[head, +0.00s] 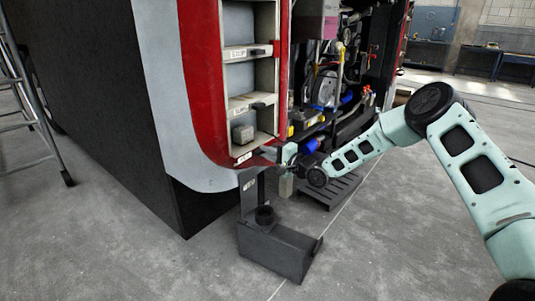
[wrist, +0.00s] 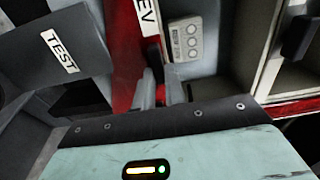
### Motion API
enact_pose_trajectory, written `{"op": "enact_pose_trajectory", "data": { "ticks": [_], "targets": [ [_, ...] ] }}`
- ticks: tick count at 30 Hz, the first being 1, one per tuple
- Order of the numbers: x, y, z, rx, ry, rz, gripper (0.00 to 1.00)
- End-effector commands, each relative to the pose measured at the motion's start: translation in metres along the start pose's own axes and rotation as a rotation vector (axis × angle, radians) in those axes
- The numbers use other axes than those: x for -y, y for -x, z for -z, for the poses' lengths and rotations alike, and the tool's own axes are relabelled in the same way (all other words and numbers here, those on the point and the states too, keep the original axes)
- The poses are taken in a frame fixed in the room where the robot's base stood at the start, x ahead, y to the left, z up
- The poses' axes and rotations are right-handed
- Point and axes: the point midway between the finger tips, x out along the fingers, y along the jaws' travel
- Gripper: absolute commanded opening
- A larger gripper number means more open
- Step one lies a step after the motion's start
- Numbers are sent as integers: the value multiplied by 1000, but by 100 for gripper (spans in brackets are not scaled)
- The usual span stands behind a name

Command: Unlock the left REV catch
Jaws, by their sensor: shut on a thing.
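In the head view my gripper (head: 279,157) is at the lower corner of the red-framed opening, beside a small white label (head: 243,158). The catch itself cannot be made out there.
A dark bracket with a "TEST" label (wrist: 59,51) is close left of my fingers; a dark box (head: 280,248) stands below on the floor. A grey button unit (wrist: 186,40) sits beside the label. Shelves (head: 250,92) rise above. A ladder (head: 32,115) stands at left.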

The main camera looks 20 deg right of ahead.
Motion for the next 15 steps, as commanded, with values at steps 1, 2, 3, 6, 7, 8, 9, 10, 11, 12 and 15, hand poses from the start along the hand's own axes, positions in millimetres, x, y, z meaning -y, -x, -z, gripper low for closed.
{"op": "enact_pose_trajectory", "data": {
  "ticks": [1,2,3,6,7,8,9,10,11,12,15],
  "targets": [
    [-1,1,1,-1,-10,-2,0],
    [-1,1,1,-1,-14,-2,0],
    [-1,1,1,-1,-20,-2,0],
    [-2,1,1,-2,-29,-2,0],
    [-2,1,1,-2,-30,-3,0],
    [-2,1,1,-2,-31,-3,0],
    [-2,1,1,-2,-32,-3,0],
    [-2,1,1,-2,-32,-3,0],
    [-2,1,1,-2,-32,-3,0],
    [-2,1,1,-2,-32,-3,0],
    [-2,1,1,-2,-32,-3,0]
  ]
}}
